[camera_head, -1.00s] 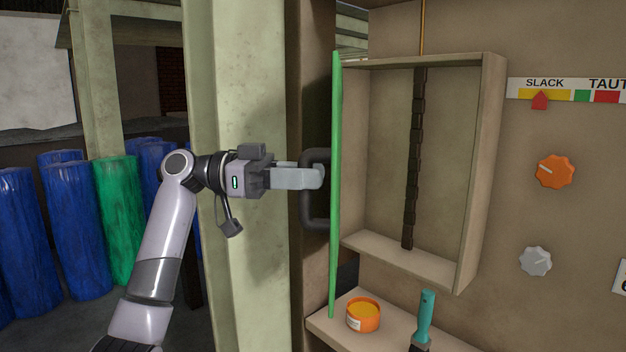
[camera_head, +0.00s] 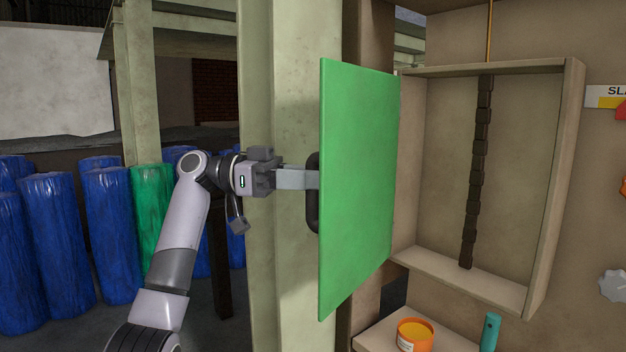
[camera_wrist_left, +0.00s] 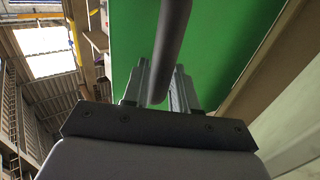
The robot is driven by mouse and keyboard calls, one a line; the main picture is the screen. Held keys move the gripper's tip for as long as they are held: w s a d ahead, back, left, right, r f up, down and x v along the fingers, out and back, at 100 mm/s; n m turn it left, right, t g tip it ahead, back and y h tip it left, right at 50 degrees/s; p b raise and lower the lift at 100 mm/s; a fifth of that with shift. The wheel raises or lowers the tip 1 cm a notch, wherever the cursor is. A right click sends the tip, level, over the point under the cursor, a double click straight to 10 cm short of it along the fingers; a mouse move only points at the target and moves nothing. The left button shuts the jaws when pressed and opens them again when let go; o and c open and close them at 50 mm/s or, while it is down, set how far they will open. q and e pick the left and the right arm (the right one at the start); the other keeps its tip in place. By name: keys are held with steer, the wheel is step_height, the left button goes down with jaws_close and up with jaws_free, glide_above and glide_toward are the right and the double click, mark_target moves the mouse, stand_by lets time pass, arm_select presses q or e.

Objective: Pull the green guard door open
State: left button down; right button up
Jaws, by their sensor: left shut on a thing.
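The green guard door (camera_head: 358,185) stands swung open at the left side of a recessed box (camera_head: 560,180), its flat face showing in the head view. In the left wrist view the door (camera_wrist_left: 215,45) fills the upper middle. Its dark bar handle (camera_head: 312,200) is on the far side, partly hidden by the door. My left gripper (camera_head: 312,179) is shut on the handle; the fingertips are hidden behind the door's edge. In the left wrist view the handle (camera_wrist_left: 172,40) runs between the two fingers (camera_wrist_left: 160,90). My right gripper is not in view.
A dark chain (camera_head: 478,170) hangs inside the open box. An orange tin (camera_head: 415,336) and a teal-handled tool (camera_head: 490,332) are on the shelf below. A pale green post (camera_head: 262,80) stands behind my left gripper. Blue rolls (camera_head: 60,240) stand at left.

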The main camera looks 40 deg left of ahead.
arm_select(q)
steer(key=shift+w+a+r, duration=0.1)
steer(key=shift+w+a, duration=0.05)
steer(key=shift+a, duration=0.1)
steer(key=c, duration=1.1)
jaws_free()
steer(key=shift+o, duration=0.5)
steer(key=shift+w+d, duration=0.2)
steer(key=shift+s+a, duration=0.1)
steer(key=shift+a, duration=0.05)
steer(key=v, duration=0.7)
steer(key=shift+b, duration=0.4)
